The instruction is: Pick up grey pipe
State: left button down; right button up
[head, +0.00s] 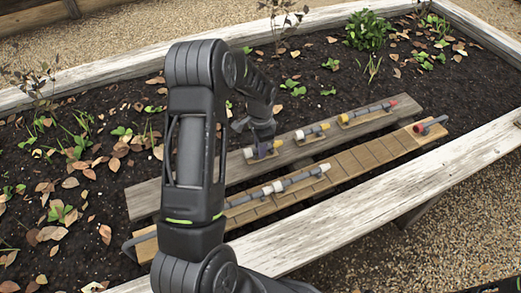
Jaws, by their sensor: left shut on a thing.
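My left gripper (264,151) reaches down to the far plank from above. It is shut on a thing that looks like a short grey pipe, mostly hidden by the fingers. A white fitting (248,153) shows left of the fingers and a yellow fitting (278,144) right of them. Another grey pipe (367,111) lies further right on the far plank, between a yellow fitting and a red end (393,103). A grey pipe with white fittings (300,178) lies on the near plank. My right gripper is not in view.
The weathered far plank (147,197) and the slatted near plank (362,157) lie across the soil of the raised bed. A grey bracket with a red end (421,127) stands at the near plank's right end. The bed's wooden rim (395,195) runs along the front.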

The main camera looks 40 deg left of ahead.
pick_arm(q)
notch_tip(320, 180, up, 10)
jog(key=p, duration=0.2)
jog(key=shift+p, duration=0.3)
jog(key=shift+f, duration=0.1)
dwell(0.5)
